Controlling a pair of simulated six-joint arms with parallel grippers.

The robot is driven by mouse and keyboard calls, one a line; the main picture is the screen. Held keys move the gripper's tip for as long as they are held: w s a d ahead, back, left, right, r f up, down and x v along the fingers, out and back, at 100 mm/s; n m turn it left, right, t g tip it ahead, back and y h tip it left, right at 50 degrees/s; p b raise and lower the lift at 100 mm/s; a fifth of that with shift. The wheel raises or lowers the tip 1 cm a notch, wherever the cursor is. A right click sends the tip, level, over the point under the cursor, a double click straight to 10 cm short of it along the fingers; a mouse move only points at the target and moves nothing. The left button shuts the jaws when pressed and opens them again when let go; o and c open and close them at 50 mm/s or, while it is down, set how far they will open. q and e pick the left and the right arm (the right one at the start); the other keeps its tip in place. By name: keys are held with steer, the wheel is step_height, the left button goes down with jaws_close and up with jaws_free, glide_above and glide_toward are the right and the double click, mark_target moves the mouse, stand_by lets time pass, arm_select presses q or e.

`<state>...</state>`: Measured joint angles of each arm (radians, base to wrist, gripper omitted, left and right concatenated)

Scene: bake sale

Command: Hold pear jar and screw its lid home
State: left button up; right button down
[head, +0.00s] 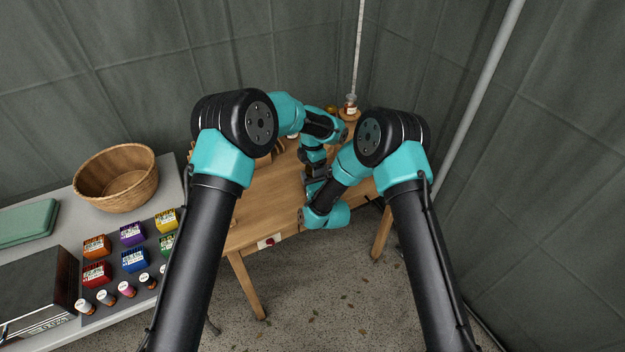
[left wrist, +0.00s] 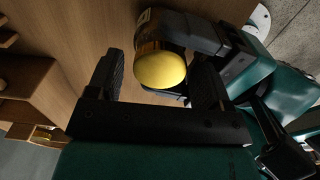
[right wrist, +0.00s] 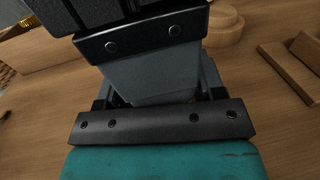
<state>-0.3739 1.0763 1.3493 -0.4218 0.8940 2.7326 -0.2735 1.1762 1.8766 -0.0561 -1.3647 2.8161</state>
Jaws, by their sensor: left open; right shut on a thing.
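The pear jar (left wrist: 150,42) shows in the left wrist view as a short amber-brown body behind a round yellow lid (left wrist: 160,70). The lid sits at the jar's near end; whether it is fully seated I cannot tell. My right gripper (left wrist: 178,33) is shut on the jar's body from the right. My left gripper (left wrist: 156,76) is open, with one finger on each side of the lid and a visible gap on its left. In the right wrist view, dark gripper parts hide the jar. In the head view, my arms mostly hide both grippers and the jar.
The wooden table (head: 270,200) has a red switch on its front edge. A small jar on a round wooden stand (head: 349,114) is at the back. Wooden blocks (right wrist: 290,70) lie nearby. A wicker basket (head: 117,178) and several coloured boxes are on the left table.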

arm_select(q)
steer(key=shift+c, duration=0.5)
steer(key=c, duration=0.8)
steer(key=shift+m, duration=1.6)
steer(key=o, duration=1)
steer(key=shift+r, duration=0.1)
steer(key=shift+r, duration=2.2)
